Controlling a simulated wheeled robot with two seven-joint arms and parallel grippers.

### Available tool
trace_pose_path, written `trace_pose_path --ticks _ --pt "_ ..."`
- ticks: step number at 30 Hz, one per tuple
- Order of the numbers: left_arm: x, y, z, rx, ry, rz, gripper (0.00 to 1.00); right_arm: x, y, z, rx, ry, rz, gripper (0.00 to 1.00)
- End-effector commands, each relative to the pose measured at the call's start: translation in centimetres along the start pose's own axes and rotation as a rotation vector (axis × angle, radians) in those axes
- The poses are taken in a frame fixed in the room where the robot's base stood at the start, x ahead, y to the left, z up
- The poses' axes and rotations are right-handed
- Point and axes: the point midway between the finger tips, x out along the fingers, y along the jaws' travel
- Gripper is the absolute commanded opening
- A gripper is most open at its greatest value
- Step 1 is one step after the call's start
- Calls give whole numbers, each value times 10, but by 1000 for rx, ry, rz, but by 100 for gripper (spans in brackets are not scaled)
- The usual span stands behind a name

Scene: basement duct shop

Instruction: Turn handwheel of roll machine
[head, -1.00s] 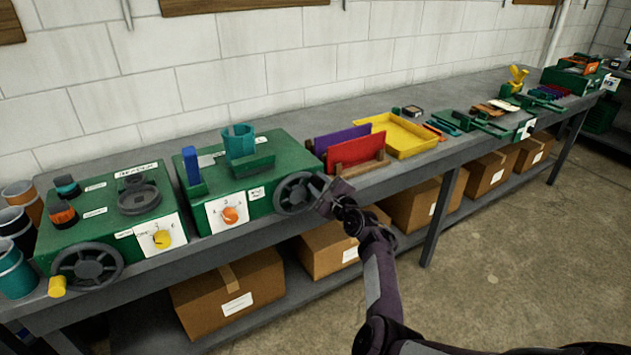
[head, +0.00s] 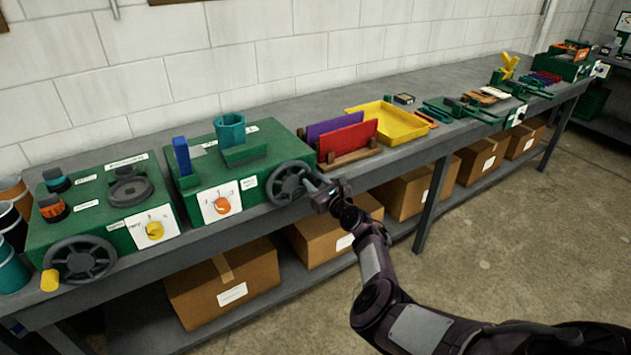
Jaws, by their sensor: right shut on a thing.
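A green machine (head: 262,158) stands on the bench with a dark grey spoked handwheel (head: 288,184) on its front right. It has a white dial plate with an orange knob (head: 222,205). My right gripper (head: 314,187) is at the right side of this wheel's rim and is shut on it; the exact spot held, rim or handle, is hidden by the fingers. A second green machine (head: 85,208) to the left has a similar handwheel (head: 80,260) with a yellow handle (head: 50,280) and a yellow dial knob (head: 155,230). My left gripper is not in view.
Purple and red panels (head: 348,140) in a wooden rack and a yellow tray (head: 396,128) stand right of the machine on the grey bench. Cardboard boxes (head: 222,285) fill much of the lower shelf. Cups stand at far left. The floor (head: 500,240) in front is clear.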

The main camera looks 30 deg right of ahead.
Motion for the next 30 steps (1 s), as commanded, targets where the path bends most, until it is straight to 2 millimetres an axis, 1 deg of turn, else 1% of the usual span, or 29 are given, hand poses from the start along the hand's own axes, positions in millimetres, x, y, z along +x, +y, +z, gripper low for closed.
trace_pose_path --ticks 1,14,15,16,17,25,28,30 --pt "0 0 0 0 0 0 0 -1 0 -3 7 5 -1 0" --pt "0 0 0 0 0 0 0 -1 1 -4 17 7 0 0" --pt "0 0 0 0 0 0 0 -1 1 -4 17 7 0 34" --pt "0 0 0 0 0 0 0 -1 1 -4 16 7 0 38" --pt "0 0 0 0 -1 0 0 -1 1 -4 16 6 0 40" --pt "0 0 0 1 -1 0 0 -1 1 -2 13 3 0 40" --pt "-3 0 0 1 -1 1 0 -6 1 -2 13 3 1 40" --pt "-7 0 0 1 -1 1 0 -14 1 -1 13 4 -1 40"
